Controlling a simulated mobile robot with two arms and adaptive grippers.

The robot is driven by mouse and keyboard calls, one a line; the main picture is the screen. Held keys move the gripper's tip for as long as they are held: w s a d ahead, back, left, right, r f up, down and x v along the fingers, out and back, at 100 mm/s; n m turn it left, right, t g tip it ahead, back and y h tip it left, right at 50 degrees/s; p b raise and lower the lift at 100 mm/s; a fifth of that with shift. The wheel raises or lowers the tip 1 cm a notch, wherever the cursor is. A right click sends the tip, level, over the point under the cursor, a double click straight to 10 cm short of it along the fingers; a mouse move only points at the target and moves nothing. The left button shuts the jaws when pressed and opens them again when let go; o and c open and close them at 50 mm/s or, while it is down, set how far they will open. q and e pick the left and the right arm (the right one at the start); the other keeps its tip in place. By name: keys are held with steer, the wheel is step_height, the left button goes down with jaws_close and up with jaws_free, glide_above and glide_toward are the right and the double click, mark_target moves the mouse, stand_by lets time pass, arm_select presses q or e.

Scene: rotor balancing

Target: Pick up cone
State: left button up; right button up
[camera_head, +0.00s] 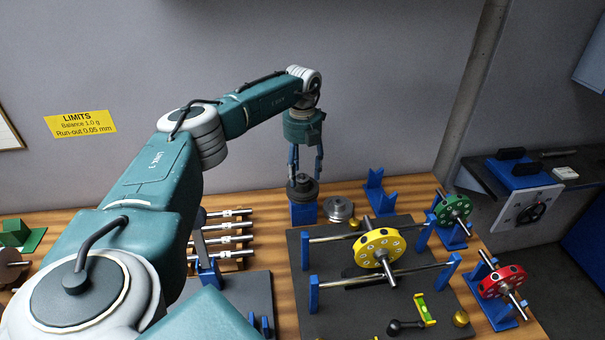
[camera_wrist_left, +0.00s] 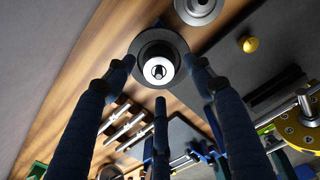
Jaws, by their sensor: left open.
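A dark round stepped piece (camera_head: 302,185), which looks like the cone, stands on a blue block (camera_head: 303,212) at the back of the bench. In the left wrist view its dark rim and bright metal centre (camera_wrist_left: 160,68) show from above. My left gripper (camera_head: 305,172) points down right over it, fingers open. In the left wrist view the fingertips (camera_wrist_left: 158,78) spread around the piece, with no clear contact. The lower fingers partly hide the bench. My right gripper is not in view.
A silver disc (camera_head: 339,209) stands close right of the blue block, and a blue V-shaped stand (camera_head: 378,196) is beyond it. A yellow rotor (camera_head: 380,247) lies across rails on a dark mat (camera_head: 395,318) in front. Several metal shafts (camera_head: 230,238) lie at left.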

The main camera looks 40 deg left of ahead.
arm_select(q)
steer(key=shift+f, duration=0.55)
steer(key=c, duration=1.3)
